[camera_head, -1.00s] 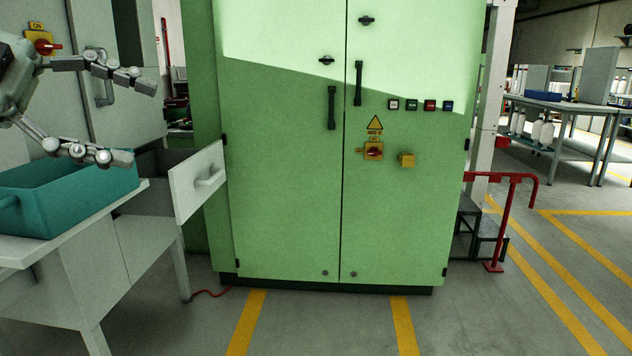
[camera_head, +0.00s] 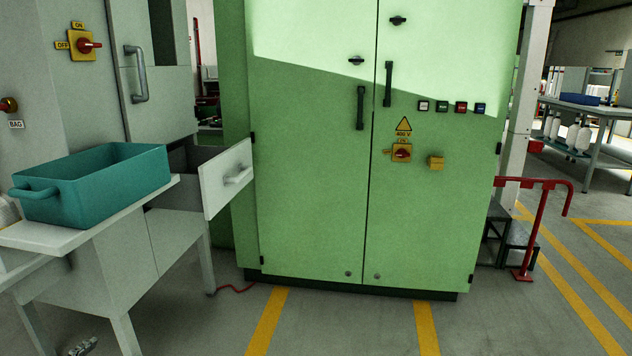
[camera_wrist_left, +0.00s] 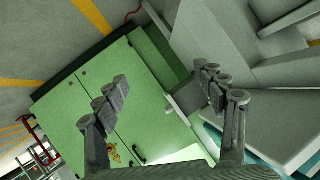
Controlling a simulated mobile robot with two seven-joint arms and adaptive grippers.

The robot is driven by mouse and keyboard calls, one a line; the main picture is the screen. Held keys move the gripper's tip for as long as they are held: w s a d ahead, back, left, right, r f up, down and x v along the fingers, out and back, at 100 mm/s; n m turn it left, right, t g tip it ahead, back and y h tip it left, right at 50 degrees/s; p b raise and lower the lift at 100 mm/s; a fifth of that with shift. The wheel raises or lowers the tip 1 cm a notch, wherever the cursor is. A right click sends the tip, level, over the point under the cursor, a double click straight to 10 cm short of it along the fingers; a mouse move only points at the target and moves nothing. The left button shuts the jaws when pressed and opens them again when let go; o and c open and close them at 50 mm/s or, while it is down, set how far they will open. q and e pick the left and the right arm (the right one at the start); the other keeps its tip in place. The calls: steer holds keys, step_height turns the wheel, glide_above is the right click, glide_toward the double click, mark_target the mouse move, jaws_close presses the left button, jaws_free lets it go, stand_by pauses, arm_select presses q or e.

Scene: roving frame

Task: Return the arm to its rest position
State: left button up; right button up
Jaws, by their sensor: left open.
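My left gripper (camera_wrist_left: 163,92) is open in the left wrist view. Its two fingers stand well apart with nothing between them. In the head view only a small part of the left gripper (camera_head: 80,347) shows at the bottom left edge, low beside the white table's legs. The rest of the left arm is out of that view. My right gripper is not in view.
A teal bin (camera_head: 95,188) stands on a white table (camera_head: 120,215) at the left. A white drawer (camera_head: 227,178) stands open beside it. A green cabinet (camera_head: 310,200) fills the middle. A red rail (camera_head: 540,230) stands right. The floor in front is clear.

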arm_select(q)
steer(key=s+d+f+g+h, duration=0.2)
steer(key=s+d+f+g, duration=0.7)
steer(key=s+d+f, duration=1)
step_height(320, 180, down, 4)
steer(key=s, duration=0.2)
steer(key=shift+s+d+n+g, duration=0.25)
steer(key=shift+s+n+g, duration=0.05)
steer(key=shift+r, duration=0.15)
